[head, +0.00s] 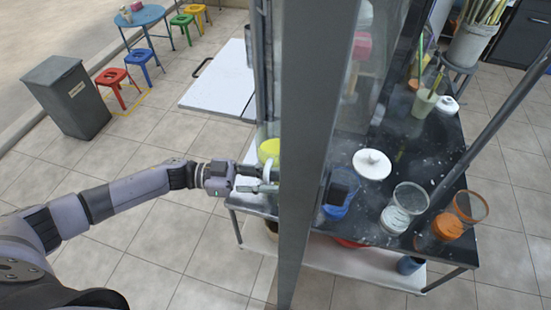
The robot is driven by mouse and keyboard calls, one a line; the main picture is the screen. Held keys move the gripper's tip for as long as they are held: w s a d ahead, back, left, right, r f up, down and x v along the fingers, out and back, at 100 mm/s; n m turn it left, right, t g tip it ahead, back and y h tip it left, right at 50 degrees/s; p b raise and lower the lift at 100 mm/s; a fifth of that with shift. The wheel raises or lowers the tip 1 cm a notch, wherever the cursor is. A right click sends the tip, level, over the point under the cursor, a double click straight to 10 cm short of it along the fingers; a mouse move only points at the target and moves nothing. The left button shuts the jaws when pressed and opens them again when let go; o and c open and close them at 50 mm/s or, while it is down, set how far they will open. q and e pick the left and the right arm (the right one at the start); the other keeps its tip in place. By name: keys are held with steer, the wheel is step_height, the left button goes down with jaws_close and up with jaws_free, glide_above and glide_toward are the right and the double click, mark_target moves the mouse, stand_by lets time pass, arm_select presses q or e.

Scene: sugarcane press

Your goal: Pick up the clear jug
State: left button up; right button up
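My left gripper (262,179) reaches in from the left to the near left end of the dark table (400,160). Its fingers look spread apart, with the tips close to the grey post. A yellow round top (268,148) shows just beyond the fingers, partly hidden by the post; I cannot tell whether it belongs to a jug. I cannot tell which vessel is the clear jug. My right gripper is out of view.
A grey post (308,120) stands between the gripper and most of the table. A bin (70,98) and coloured stools stand left.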

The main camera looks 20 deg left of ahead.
arm_select(q)
jaws_close()
stand_by(0.8)
steer(key=shift+r, duration=0.1)
